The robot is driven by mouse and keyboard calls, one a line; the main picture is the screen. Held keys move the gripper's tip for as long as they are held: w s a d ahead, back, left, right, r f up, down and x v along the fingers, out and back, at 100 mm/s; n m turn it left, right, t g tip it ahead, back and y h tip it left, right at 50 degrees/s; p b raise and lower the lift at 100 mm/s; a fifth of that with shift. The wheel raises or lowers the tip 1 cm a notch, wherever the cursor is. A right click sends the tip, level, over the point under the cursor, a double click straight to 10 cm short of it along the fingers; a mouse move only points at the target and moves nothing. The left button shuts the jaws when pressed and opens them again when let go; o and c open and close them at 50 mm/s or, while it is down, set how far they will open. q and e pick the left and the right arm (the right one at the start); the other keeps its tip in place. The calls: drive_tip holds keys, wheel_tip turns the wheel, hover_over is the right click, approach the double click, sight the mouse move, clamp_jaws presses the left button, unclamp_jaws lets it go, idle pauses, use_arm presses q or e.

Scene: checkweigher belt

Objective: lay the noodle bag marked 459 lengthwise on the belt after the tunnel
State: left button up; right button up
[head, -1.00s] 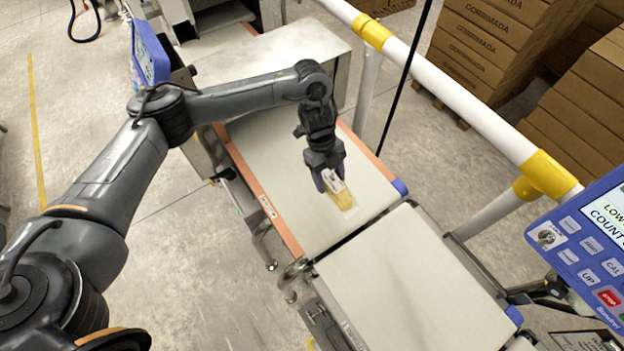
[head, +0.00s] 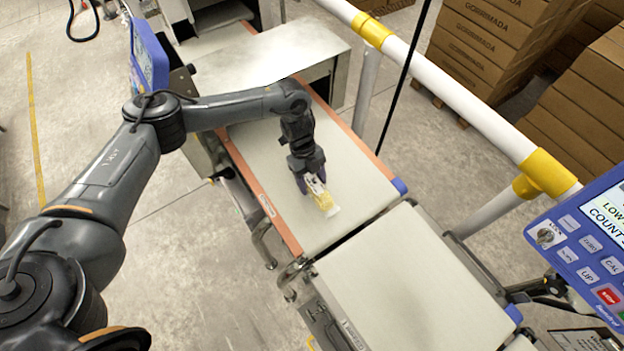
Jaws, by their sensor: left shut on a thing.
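My left gripper (head: 310,180) is over the belt (head: 345,160) just past the metal tunnel (head: 290,55). It is shut on the noodle bag (head: 325,202), a small yellow bag with a clear end and a white label. The bag points down and toward the front right from the fingers, roughly along the belt's length. I cannot tell whether it touches the belt, and its printed number is too small to read. My right gripper is not in view.
A second belt section (head: 415,280) follows at the front right, across a narrow gap. A white and yellow rail (head: 455,100) runs along the right side. A blue control panel (head: 590,245) stands at the right edge. Stacked cartons (head: 500,45) are behind the rail.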

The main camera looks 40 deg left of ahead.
use_arm(q)
drive_tip(key=shift+f, duration=0.1)
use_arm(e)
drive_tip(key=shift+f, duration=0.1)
use_arm(q)
drive_tip(key=o, duration=1.2)
drive_tip(key=shift+o, duration=0.2)
drive_tip(key=shift+r, duration=0.25)
drive_tip(key=shift+w+a+r, duration=0.15)
drive_tip(key=shift+r, duration=0.15)
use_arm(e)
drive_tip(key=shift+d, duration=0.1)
use_arm(q)
drive_tip(key=v, duration=0.9)
drive_tip(key=shift+r+p, duration=0.4)
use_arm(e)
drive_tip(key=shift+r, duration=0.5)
use_arm(q)
drive_tip(key=shift+v, duration=0.75)
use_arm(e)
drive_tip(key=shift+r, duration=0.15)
